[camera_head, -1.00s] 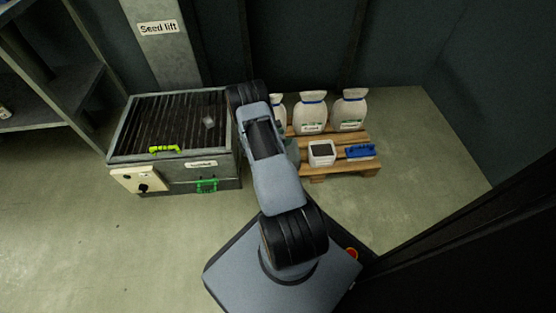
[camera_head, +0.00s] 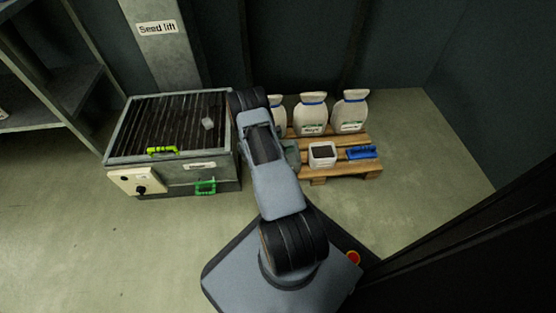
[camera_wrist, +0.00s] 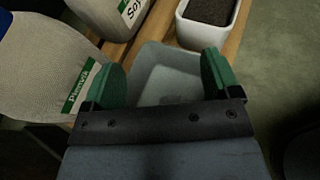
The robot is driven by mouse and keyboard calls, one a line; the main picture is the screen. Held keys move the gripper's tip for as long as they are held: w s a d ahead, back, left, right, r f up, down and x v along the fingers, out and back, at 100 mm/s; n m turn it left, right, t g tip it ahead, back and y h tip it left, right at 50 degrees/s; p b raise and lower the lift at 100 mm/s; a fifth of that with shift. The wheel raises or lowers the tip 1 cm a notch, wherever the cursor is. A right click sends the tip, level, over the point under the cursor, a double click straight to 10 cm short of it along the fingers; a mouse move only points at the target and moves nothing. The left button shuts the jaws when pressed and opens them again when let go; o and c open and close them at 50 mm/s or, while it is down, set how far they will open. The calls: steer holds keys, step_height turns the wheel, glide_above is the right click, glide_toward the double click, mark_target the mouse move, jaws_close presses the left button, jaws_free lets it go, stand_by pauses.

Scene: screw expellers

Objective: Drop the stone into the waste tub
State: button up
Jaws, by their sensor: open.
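My gripper (camera_wrist: 163,70) has green fingers, spread apart with nothing between them, above a pale grey tub (camera_wrist: 152,58) in the wrist view. The tub stands on the wooden pallet, beside the sacks. A faint greyish lump (camera_wrist: 172,99) shows low in the tub, close to my gripper's palm; I cannot tell whether it is the stone. In the head view my arm hides most of the tub and gripper. A small pale grey piece (camera_head: 207,123) lies on the slatted top of the metal box at left; I cannot tell what it is.
A white container with dark contents (camera_head: 322,155) and a blue-handled item (camera_head: 361,152) sit on the pallet (camera_head: 345,174). Sacks (camera_head: 312,115) stand behind. The metal box (camera_head: 215,177) has green handles. Floor at right is clear.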

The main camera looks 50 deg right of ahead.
steer(key=p+v, duration=0.5)
steer(key=v, duration=0.8)
steer(key=shift+a+r, duration=0.25)
steer(key=shift+a, duration=0.1)
steer(key=shift+w+r, duration=0.1)
steer(key=shift+w, duration=0.05)
